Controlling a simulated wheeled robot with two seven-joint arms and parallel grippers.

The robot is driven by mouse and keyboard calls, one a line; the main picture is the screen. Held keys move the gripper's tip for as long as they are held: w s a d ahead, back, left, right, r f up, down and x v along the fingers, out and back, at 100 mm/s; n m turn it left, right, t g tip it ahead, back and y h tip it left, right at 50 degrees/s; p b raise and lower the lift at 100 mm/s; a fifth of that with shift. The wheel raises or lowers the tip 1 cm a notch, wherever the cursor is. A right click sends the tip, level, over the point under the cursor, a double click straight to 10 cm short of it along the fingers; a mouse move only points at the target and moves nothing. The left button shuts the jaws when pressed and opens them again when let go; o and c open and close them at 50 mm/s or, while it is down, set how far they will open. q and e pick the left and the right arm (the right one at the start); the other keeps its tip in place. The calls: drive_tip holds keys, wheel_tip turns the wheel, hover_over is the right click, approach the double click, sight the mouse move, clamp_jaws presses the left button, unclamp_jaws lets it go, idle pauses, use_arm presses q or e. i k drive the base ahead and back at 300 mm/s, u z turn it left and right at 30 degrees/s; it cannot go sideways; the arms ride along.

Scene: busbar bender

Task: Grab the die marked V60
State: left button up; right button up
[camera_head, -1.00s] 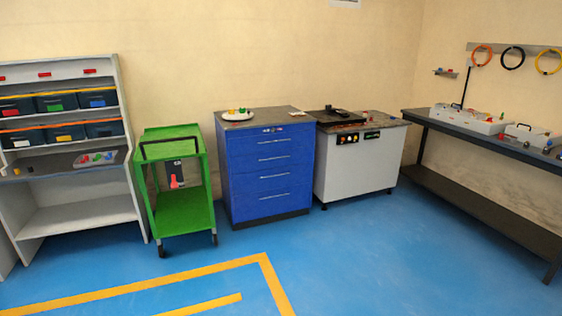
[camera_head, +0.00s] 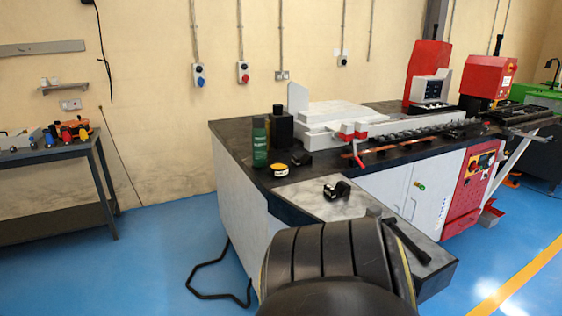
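I cannot make out any die marked V60, as no such lettering can be read in this view. The busbar bender bench (camera_head: 235,210) stands at centre right, with a dark top and white and red cabinet fronts. A small black part (camera_head: 337,189) lies on its pale front ledge (camera_head: 308,199), but no marking on it is legible. Part of my own dark arm covers the lower middle of the view, in front of the bench. Neither gripper's fingers are visible.
A green bottle (camera_head: 260,143), a black bottle (camera_head: 281,128) and a yellow tin (camera_head: 280,170) stand near the bench's left end. A dark workbench (camera_head: 60,152) with tools is at far left.

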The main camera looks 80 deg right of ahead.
sight(307, 159)
drive_tip(key=z, duration=2.15)
